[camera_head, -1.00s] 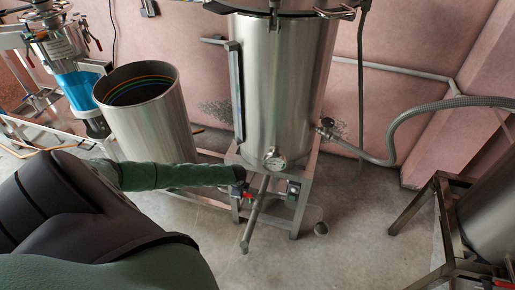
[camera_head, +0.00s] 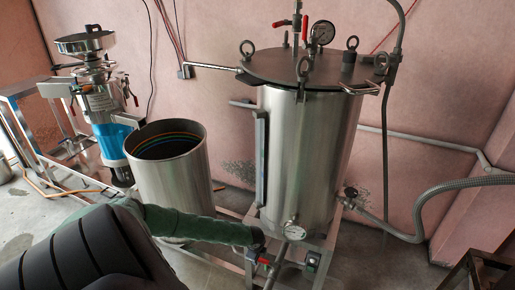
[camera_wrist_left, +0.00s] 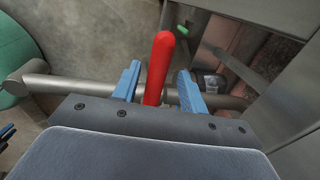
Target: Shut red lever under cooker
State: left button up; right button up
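The cooker (camera_head: 300,150) is a tall steel vessel with a dark lid, standing in the middle of the head view. Its red lever (camera_head: 264,262) is low under the front left, mostly hidden by my arm. In the left wrist view the red lever (camera_wrist_left: 158,65) points up the picture between two blue fingers. My left gripper (camera_wrist_left: 159,82) is open around the lever, with a gap on each side. In the head view my left gripper (camera_head: 258,243) is at the lever, its fingers not clear.
A steel pipe (camera_wrist_left: 75,84) crosses close behind the fingers. A grey hose (camera_head: 430,205) runs off right.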

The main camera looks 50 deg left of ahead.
pick_arm(q)
jog(key=shift+s, duration=0.1)
pick_arm(e)
jog(key=shift+f, duration=0.1)
pick_arm(q)
jog(key=shift+r, duration=0.3)
notch_tip(320, 180, up, 7)
jog(key=s+b, duration=0.1)
jog(key=b, duration=0.1)
jog(key=shift+s+d, duration=0.15)
jog(key=shift+d, duration=0.2)
pick_arm(e)
jog(key=w+a+r, duration=0.2)
jog(key=w+r, duration=0.1)
jog(key=shift+a+r, duration=0.15)
jog(key=shift+r, duration=0.05)
